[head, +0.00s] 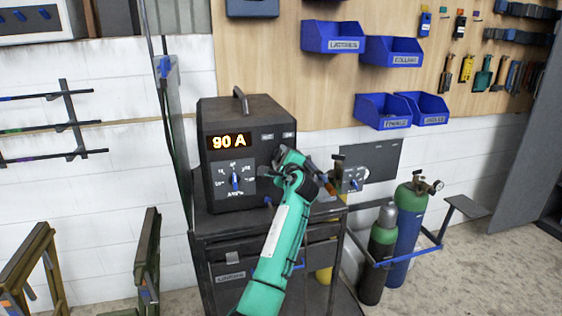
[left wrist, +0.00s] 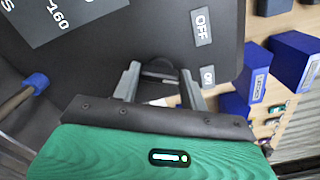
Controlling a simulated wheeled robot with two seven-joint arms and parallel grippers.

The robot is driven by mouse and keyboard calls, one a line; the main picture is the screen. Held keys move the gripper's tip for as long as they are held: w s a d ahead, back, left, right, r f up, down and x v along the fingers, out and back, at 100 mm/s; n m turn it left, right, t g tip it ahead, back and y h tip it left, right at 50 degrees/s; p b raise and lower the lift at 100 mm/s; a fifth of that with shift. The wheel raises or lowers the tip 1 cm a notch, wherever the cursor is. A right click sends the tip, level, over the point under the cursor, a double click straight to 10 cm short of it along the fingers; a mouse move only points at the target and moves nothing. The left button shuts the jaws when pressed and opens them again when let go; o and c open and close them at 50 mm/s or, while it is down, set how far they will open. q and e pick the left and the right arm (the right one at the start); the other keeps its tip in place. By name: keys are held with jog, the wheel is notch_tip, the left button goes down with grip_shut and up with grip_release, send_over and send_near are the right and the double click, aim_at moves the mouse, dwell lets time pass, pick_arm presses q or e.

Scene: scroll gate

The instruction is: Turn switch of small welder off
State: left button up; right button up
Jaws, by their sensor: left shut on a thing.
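The dark welder (head: 222,118) stands on a metal cart, with a lit "90 A" display and a blue-pointered amps dial (head: 235,180). My left gripper (head: 280,155) is at the right part of its front panel, just below two small labels. In the left wrist view its fingers (left wrist: 159,72) are shut on a dark switch (left wrist: 160,68) on the panel. An "OFF" label (left wrist: 201,26) and what looks like an "ON" label (left wrist: 208,76) sit beside the switch. The gripper hides the switch in the head view. My right gripper is not in view.
A second unit with a dial (head: 353,179) stands right of my gripper, partly hidden. Gas cylinders (head: 405,225) stand right of the cart (head: 215,240). Blue bins (head: 384,110) hang on the wall above. A dark panel (head: 172,120) stands close left of the welder.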

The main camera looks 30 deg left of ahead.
pick_arm(q)
jog(key=shift+f+n, duration=0.2)
jog(key=shift+n, duration=0.3)
jog(key=n+b, duration=0.2)
jog(key=shift+f+n, duration=0.1)
jog(key=shift+n, duration=0.3)
jog(key=n+b, duration=0.5)
jog(key=n, duration=0.1)
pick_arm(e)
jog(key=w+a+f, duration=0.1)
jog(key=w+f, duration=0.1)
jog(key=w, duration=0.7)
pick_arm(q)
jog(key=n+b, duration=0.2)
jog(key=n, duration=0.1)
jog(key=shift+n, duration=0.5)
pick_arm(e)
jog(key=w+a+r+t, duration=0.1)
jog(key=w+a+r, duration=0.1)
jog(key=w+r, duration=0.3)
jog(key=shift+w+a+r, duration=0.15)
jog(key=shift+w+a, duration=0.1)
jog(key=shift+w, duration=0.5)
pick_arm(q)
jog(key=o, duration=1)
